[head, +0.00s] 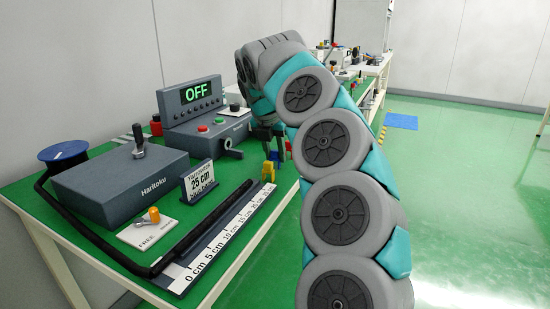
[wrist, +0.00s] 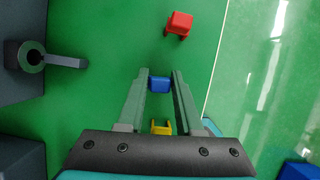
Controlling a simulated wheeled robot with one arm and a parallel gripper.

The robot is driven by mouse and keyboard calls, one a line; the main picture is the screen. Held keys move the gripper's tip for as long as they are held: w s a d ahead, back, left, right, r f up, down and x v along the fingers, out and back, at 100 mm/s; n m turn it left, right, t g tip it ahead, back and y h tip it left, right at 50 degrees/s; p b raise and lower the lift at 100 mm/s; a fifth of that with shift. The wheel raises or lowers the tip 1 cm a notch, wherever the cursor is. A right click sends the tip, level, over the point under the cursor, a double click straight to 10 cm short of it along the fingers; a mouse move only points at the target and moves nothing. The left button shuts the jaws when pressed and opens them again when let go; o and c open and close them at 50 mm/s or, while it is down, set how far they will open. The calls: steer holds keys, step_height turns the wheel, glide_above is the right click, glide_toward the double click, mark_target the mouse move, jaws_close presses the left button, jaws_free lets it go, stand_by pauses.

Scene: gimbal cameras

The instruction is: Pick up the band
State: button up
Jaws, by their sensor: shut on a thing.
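My gripper (wrist: 160,80) is shut on a small blue band-like piece (wrist: 159,84), which sits between the fingertips in the wrist view. In the head view my gripper (head: 270,143) points down over the green table near its right edge, and the blue piece (head: 273,156) shows just under the fingers. A yellow piece (wrist: 161,127) lies nearer the gripper's base in the wrist view; it also shows in the head view (head: 267,171). A red piece (wrist: 179,23) stands apart beyond the fingertips. I cannot tell whether the blue piece is clear of the table.
A grey box with a lever (head: 122,182), a control box reading OFF (head: 200,112), a "25 cm" sign (head: 199,181), a ruler strip (head: 222,238) and a black tube (head: 95,236) occupy the green table (head: 45,213).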

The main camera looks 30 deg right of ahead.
mark_target(275, 151)
steer(key=shift+r, duration=0.1)
jaws_close()
steer(key=shift+r, duration=1.65)
steer(key=shift+s, duration=0.15)
steer(key=s+r+b, duration=0.1)
steer(key=s, duration=1.4)
steer(key=shift+s+a+r+b, duration=0.3)
steer(key=shift+s, duration=0.05)
steer(key=shift+o, duration=2.4)
jaws_free()
jaws_close()
